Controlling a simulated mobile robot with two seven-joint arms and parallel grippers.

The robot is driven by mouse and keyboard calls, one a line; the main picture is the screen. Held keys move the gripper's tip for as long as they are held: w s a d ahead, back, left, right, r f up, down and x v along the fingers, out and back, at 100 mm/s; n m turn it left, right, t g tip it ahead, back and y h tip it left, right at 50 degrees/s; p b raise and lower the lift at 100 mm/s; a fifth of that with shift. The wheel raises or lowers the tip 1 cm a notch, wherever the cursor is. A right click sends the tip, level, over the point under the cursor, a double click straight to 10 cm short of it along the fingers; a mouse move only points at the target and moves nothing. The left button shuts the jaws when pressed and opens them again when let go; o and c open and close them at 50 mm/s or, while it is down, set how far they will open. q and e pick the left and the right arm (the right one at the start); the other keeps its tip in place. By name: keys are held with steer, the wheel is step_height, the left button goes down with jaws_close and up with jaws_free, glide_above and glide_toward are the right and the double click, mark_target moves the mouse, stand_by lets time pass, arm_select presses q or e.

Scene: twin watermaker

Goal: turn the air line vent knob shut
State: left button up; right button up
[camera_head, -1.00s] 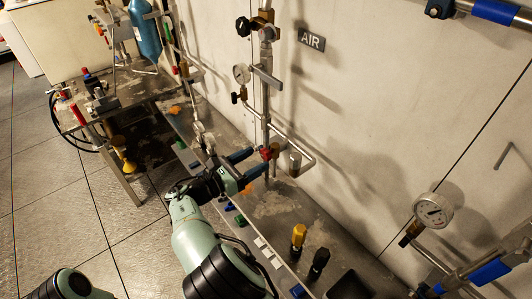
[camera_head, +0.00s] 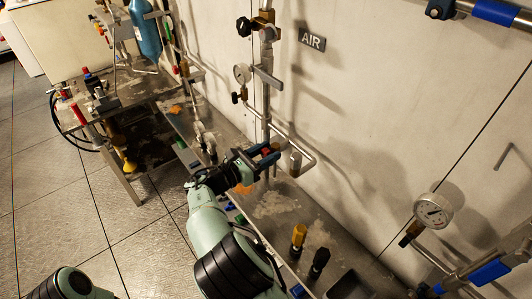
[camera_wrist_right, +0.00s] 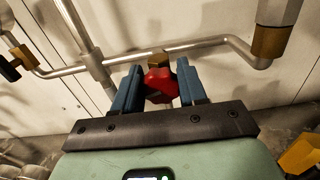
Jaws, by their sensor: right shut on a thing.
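The red vent knob (camera_wrist_right: 161,86) sits on a brass fitting on the grey air pipe. My right gripper (camera_wrist_right: 159,76) has its blue fingers on both sides of this knob and is shut on it. In the head view my right gripper (camera_head: 266,154) reaches the lower end of the AIR line, and the red knob (camera_head: 266,152) shows only as a small patch between the fingers. My left gripper is out of view.
The AIR sign (camera_head: 311,39) is on the wall above. A pressure gauge (camera_head: 242,73) and a bent pipe (camera_head: 306,157) are close to the gripper. Yellow (camera_head: 299,235) and black (camera_head: 319,260) handles stand upright on the ledge. A second gauge (camera_head: 433,211) is at the right.

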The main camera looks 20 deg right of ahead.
steer(key=shift+m, duration=0.6)
steer(key=o, duration=1)
steer(key=shift+a, duration=0.1)
steer(key=v, duration=1.3)
steer(key=shift+a, duration=0.1)
